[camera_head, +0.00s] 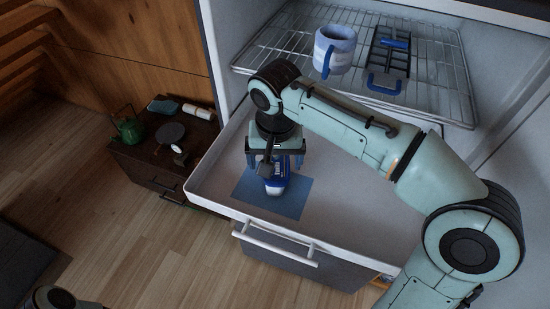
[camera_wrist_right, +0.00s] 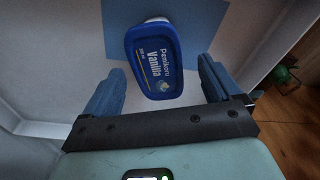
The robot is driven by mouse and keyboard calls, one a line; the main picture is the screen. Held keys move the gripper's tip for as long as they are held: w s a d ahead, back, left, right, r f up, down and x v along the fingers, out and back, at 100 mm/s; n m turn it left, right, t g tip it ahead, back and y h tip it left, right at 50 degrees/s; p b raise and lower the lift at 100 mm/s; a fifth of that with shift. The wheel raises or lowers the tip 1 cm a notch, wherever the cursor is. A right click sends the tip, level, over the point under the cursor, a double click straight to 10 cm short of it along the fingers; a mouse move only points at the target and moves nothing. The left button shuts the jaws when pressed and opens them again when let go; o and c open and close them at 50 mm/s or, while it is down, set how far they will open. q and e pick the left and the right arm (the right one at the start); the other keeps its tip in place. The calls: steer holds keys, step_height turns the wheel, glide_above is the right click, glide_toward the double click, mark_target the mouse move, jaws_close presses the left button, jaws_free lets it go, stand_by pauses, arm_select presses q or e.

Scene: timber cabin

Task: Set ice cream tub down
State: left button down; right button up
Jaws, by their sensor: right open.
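The ice cream tub (camera_head: 275,187) is blue with a white label and stands on a blue square mat (camera_head: 295,204) in a pulled-out white drawer. In the right wrist view the tub's blue lid (camera_wrist_right: 155,62) reads "Vanilla", and part of the blue mat (camera_wrist_right: 195,22) shows beyond it. My right gripper (camera_head: 275,163) is right above the tub and partly hides it. In the right wrist view its fingers (camera_wrist_right: 160,80) are open, one on each side of the tub, with gaps visible between them and the lid. My left gripper's fingers are not in view.
A wire shelf (camera_head: 440,70) above the drawer holds a white and blue mug (camera_head: 335,50) and a dark tray with a blue handle (camera_head: 388,60). The drawer's walls (camera_head: 230,208) surround the mat. A low dark cabinet (camera_head: 150,160) with a green kettle (camera_head: 130,128) stands at left.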

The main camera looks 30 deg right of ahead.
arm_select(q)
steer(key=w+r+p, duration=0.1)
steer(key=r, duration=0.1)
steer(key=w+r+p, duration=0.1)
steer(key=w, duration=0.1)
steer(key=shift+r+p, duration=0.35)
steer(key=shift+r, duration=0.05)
arm_select(e)
step_height(320, 180, up, 12)
steer(key=s, duration=0.1)
steer(key=shift+a+f, duration=0.2)
steer(key=shift+a, duration=0.1)
steer(key=shift+s+f, duration=0.1)
